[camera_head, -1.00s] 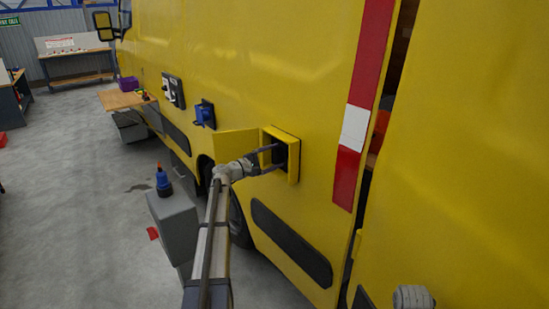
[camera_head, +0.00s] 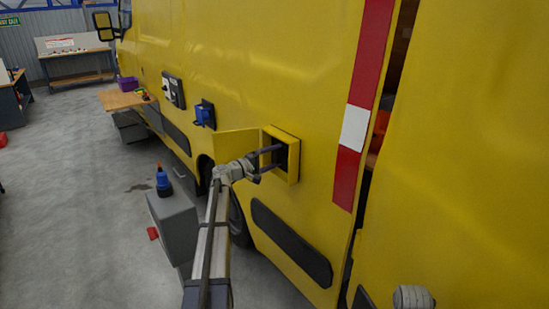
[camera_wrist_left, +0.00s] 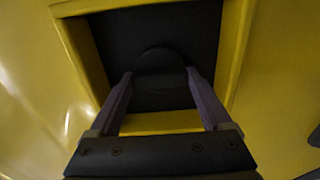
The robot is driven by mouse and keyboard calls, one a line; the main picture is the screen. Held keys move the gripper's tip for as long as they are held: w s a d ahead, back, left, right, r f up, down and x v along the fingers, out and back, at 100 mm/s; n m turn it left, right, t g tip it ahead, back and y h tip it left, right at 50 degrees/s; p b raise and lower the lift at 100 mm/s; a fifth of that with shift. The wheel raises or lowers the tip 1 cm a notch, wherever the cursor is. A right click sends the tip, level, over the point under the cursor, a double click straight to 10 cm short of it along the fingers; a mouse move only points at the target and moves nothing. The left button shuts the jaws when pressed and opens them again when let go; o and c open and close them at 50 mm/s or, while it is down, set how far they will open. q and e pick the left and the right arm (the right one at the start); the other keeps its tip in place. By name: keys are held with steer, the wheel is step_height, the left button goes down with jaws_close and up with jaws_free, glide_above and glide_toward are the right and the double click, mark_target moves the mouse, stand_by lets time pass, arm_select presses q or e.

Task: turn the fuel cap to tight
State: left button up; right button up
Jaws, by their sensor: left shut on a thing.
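The fuel cap (camera_wrist_left: 158,57) is dark and round, with a raised grip bar across it, inside a dark recess with a yellow frame (camera_head: 293,172) on the yellow vehicle side. My left gripper (camera_head: 279,157) reaches into this recess from the left. In the left wrist view its two fingers (camera_wrist_left: 159,74) stand on either side of the cap's bar and are shut on it. The cap is very dark, and no tight mark is readable. In the head view the cap is mostly hidden by the fingers and shadow.
An open yellow flap (camera_head: 236,146) stands left of the recess. A blue fitting (camera_head: 204,114) and a black-and-white panel (camera_head: 173,91) are further left. A grey pedestal (camera_head: 174,222) with a blue-and-orange item (camera_head: 163,182) stands near my left arm.

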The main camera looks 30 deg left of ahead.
arm_select(q)
steer(key=o, duration=1.2)
steer(key=shift+c, duration=0.2)
steer(key=shift+s, duration=0.1)
steer(key=v, duration=0.7)
steer(key=shift+s, duration=0.3)
steer(key=shift+a, duration=0.1)
